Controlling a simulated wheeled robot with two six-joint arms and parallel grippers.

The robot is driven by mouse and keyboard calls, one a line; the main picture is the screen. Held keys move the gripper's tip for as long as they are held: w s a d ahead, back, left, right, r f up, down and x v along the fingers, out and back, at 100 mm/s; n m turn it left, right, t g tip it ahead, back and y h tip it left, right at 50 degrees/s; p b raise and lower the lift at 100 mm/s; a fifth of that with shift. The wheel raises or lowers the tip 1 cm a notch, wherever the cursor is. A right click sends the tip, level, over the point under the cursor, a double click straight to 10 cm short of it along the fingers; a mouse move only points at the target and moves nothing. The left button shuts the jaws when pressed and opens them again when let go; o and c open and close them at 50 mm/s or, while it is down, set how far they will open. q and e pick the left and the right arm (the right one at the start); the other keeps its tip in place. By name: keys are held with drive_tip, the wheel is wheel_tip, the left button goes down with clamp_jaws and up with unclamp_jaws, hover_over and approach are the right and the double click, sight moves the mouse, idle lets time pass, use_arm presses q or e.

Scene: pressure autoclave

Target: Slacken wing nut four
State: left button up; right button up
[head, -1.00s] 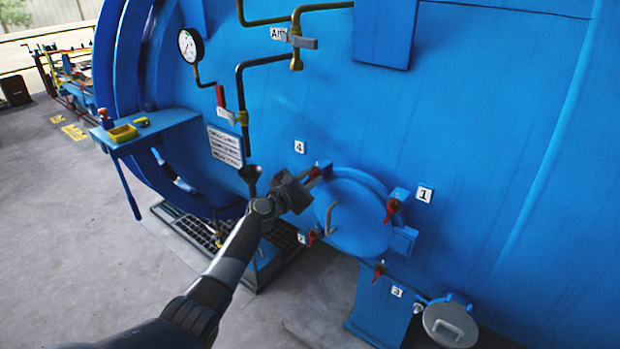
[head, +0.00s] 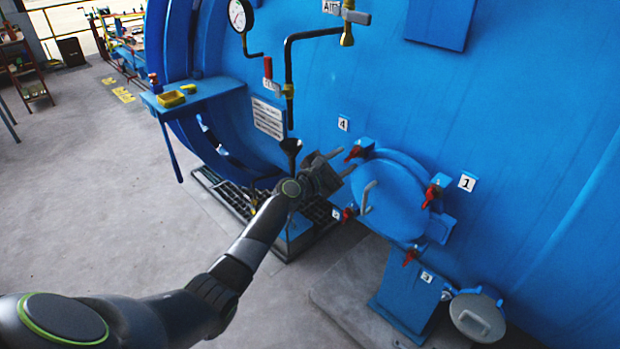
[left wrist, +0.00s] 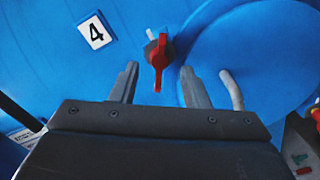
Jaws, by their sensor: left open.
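Wing nut four is a red wing nut (head: 354,153) at the upper left of the round blue hatch cover (head: 392,200), just right of the white label 4 (head: 343,124). In the left wrist view the red wing nut (left wrist: 159,60) hangs with its long wing pointing down, under the label 4 (left wrist: 95,32). My left gripper (head: 343,162) is open and empty, just short of the nut. In the left wrist view its two fingers (left wrist: 157,85) stand apart, with the nut's lower wing showing between their tips. My right gripper is not in view.
Other red wing nuts sit around the cover, one near label 1 (head: 467,182). The cover's bar handle (head: 368,196) is close to my gripper's right finger. A blue shelf (head: 195,93) projects at left.

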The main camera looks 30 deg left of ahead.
use_arm(q)
drive_tip(key=v, duration=1.4)
drive_tip(key=shift+w, duration=0.1)
drive_tip(key=s+a+f+m+g+y+b, duration=0.1)
drive_tip(key=s+a+f+m+g+y, duration=0.15)
drive_tip(key=f, duration=0.85)
drive_tip(key=s+a+f+m+g+y+b, duration=0.15)
drive_tip(key=s+f, duration=0.25)
drive_tip(key=f, duration=0.7)
drive_tip(key=s+a+f+m+g+y+b, duration=0.1)
drive_tip(key=s+a+f+m+b, duration=0.15)
drive_tip(key=f, duration=0.85)
drive_tip(key=s+f+m+g+y+b, duration=0.2)
drive_tip(key=s+f+m+g, duration=0.45)
drive_tip(key=s+f, duration=1.15)
drive_tip(key=s+d+f+m+g+b, duration=0.2)
drive_tip(key=s+f+m, duration=0.4)
drive_tip(key=s, duration=0.7)
drive_tip(key=s+d+f+m+g+b, duration=0.1)
drive_tip(key=s+f+m, duration=0.5)
drive_tip(key=s, duration=0.8)
wheel_tip(320, 180, down, 3)
drive_tip(key=shift+d+f+m+g+b, duration=0.1)
drive_tip(key=shift+d+m+g+b, duration=0.25)
drive_tip(key=shift+d+g, duration=0.55)
drive_tip(key=shift+d+t, duration=0.25)
